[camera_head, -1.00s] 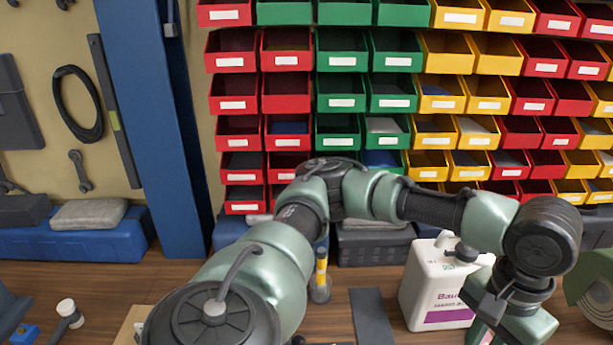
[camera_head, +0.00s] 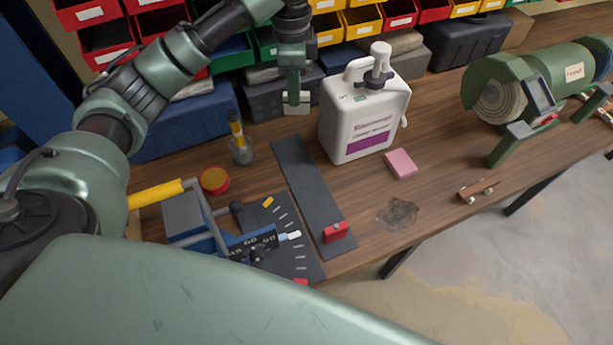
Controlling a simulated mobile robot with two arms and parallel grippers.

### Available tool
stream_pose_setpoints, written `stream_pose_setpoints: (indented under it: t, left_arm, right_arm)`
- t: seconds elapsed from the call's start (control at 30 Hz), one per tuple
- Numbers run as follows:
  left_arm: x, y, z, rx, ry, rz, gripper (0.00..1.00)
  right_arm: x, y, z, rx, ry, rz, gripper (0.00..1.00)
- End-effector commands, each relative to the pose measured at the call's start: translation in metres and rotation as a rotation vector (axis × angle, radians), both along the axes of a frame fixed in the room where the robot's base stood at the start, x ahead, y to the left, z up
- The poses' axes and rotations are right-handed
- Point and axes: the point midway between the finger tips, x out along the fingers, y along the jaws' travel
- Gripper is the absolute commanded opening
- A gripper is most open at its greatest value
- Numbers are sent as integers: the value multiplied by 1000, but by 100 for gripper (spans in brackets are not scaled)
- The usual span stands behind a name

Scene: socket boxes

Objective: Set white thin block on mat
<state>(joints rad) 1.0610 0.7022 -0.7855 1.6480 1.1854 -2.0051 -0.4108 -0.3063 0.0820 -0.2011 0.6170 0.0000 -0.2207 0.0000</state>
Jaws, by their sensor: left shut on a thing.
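My left gripper (camera_head: 291,100) is at the top middle, pointing down. It is shut on a white thin block (camera_head: 303,102), whose pale edges show on both sides of the fingers. The block is in front of the dark boxes at the back; its exact height is hard to tell. The mat (camera_head: 302,177) is a long dark grey strip lying flat on the wooden bench, nearer to me than the gripper. A small red block (camera_head: 335,232) stands at its near end. My right gripper is not in view.
A white jug (camera_head: 364,118) stands right of the mat, with a pink block (camera_head: 400,164) beside it. A blue-grey vise-like tool (camera_head: 215,230) and a yellow-topped item (camera_head: 238,140) are to the left. A green grinder (camera_head: 530,88) stands far right. The mat's middle is clear.

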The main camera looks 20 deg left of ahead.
Motion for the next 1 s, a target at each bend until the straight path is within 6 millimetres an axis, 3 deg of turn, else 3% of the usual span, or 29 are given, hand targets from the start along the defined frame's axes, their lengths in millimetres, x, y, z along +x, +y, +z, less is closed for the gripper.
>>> stream_pose_setpoints:
  t: [0.5,1.0]
  left_arm:
    - [-2,0,-126,1,5,-3,0]
    - [-1,0,-189,1,3,-4,0]
  right_arm:
    - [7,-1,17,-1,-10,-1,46]
    - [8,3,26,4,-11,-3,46]
